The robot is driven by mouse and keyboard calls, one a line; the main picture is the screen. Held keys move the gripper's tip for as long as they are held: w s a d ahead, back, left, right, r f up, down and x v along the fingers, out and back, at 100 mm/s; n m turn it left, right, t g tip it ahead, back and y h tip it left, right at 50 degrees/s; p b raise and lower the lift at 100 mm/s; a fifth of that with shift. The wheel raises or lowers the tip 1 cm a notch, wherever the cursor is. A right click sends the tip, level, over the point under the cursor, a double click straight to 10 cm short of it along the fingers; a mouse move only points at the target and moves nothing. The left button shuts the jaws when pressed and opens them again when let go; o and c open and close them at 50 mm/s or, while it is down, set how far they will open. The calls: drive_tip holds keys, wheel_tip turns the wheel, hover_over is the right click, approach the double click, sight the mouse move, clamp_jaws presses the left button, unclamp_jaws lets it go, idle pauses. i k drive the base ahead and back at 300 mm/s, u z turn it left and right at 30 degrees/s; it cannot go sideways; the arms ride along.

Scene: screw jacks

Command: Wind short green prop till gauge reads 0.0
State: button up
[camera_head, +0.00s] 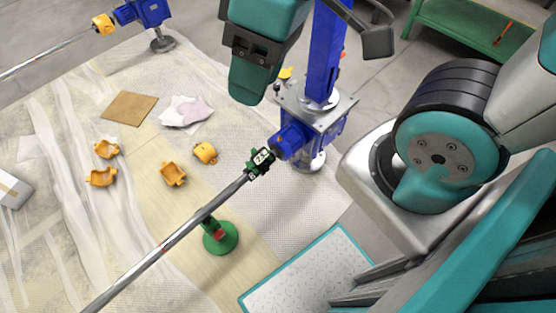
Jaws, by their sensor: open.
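The short green prop (221,238) stands on a round green base on the floor sheet. Its top meets the long steel bar (162,246), and a small red part shows on it. A green gauge (262,161) with a dark face sits on the bar's upper end, by the blue fitting; its reading is too small to make out. My gripper (375,40) shows only in part at the top edge, as a dark finger and linkage, open. It is well above and to the right of the prop and apart from it. Its other finger I cannot make out clearly.
A blue post (325,50) stands right of the gauge. Orange clamp pieces (173,174), a brown board (130,108) and cloths (187,112) lie on the sheet. A teal-edged mat (308,278) lies right of the prop. Another blue jack (151,12) stands at upper left.

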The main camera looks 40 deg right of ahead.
sight(220, 234)
drive_tip(key=z, duration=0.35)
drive_tip(key=k, duration=1.05)
drive_tip(key=u, duration=0.6)
